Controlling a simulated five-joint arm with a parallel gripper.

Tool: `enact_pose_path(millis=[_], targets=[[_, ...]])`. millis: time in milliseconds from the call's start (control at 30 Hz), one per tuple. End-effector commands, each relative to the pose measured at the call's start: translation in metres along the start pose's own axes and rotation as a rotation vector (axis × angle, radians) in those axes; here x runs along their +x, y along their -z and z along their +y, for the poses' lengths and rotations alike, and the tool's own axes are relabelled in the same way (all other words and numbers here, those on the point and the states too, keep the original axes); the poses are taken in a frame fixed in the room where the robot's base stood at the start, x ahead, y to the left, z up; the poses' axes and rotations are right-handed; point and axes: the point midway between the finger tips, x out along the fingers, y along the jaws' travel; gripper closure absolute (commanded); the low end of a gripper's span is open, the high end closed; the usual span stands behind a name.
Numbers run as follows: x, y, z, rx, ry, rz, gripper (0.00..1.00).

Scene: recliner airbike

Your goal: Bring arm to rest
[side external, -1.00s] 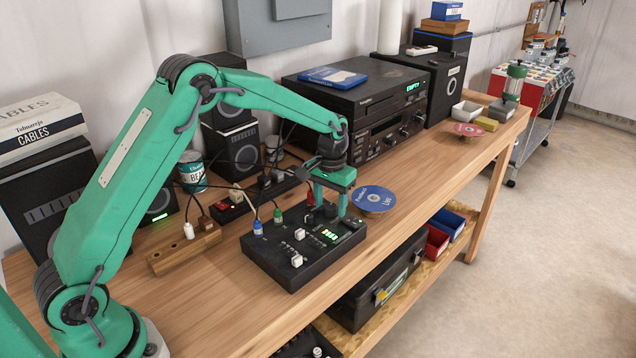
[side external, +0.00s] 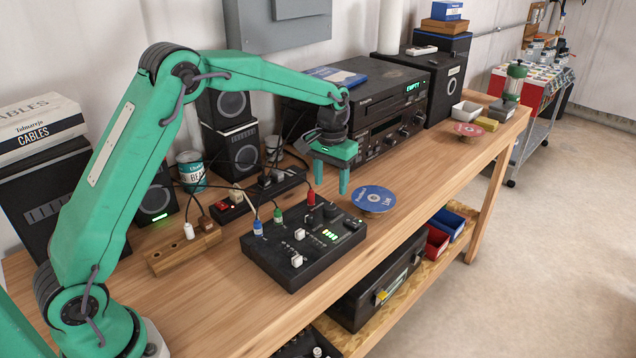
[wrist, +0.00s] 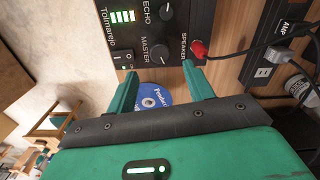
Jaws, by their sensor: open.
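My green gripper (side external: 328,180) is raised above the back right part of the black mixer (side external: 275,262) on the wooden bench. Its fingers point down, spread apart with nothing between them. The wrist view also shows the open gripper (wrist: 160,90), with the mixer (wrist: 165,35) ahead of it. A red plug (side external: 311,197) stands in the mixer's back right corner. In the wrist view the red plug (wrist: 198,50) sits beside the label SPEAKER. Lit green bars show on the mixer.
A blue disc (side external: 374,199) lies on a stand right of the mixer. A wooden block with plugs (side external: 183,249) is at the left. Cables run behind the mixer.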

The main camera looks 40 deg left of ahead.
Motion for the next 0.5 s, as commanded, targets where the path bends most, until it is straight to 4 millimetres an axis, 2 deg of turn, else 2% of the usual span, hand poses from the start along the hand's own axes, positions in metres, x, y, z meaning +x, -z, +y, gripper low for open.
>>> enact_pose_path(millis=[167,500], targets=[[-0.0104,0.0,0.0,0.0,0.0,0.0,0.48],[-0.0116,-0.0002,0.0,0.0,0.0,0.0,0.48]])
